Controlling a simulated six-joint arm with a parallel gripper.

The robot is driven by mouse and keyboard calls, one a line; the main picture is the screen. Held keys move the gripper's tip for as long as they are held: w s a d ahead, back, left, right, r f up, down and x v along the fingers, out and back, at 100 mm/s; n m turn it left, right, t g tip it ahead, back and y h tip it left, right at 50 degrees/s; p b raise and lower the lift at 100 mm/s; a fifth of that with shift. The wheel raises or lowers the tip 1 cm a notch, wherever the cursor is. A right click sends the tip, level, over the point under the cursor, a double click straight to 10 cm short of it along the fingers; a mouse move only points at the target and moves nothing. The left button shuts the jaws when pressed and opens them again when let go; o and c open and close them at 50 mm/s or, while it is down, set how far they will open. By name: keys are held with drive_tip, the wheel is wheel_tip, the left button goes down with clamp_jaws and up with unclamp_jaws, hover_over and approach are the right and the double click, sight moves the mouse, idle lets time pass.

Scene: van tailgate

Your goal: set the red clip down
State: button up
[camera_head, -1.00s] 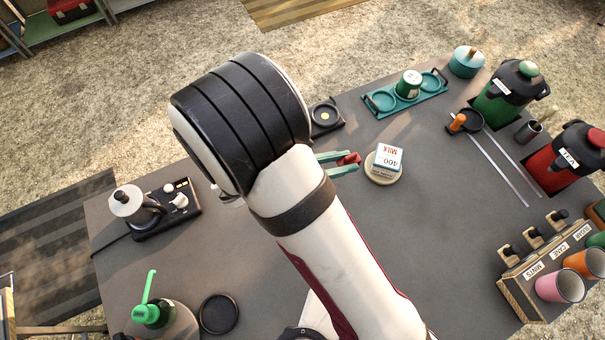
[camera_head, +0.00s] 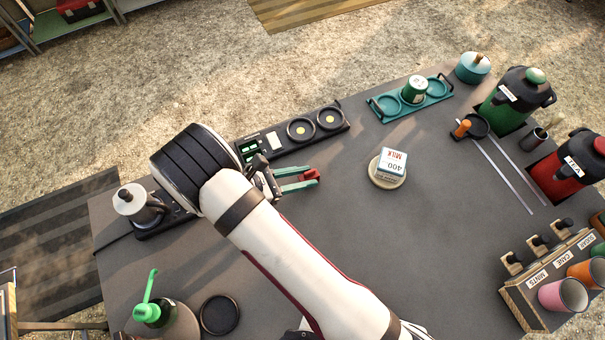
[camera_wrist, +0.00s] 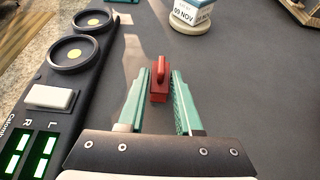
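The red clip (camera_head: 313,174) is at the tips of the green fingers of my gripper (camera_head: 308,178), over the middle-left of the dark table. In the wrist view the clip (camera_wrist: 159,82) sits between the two fingertips (camera_wrist: 160,75), its raised grip upward. The fingers appear closed on its sides. Whether its underside touches the table or hangs just above it is hard to tell.
A black panel (camera_head: 285,141) with two round pads and green displays lies behind my gripper. Table around the clip is clear.

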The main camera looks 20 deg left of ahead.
drive_tip(key=shift+o, duration=1.4)
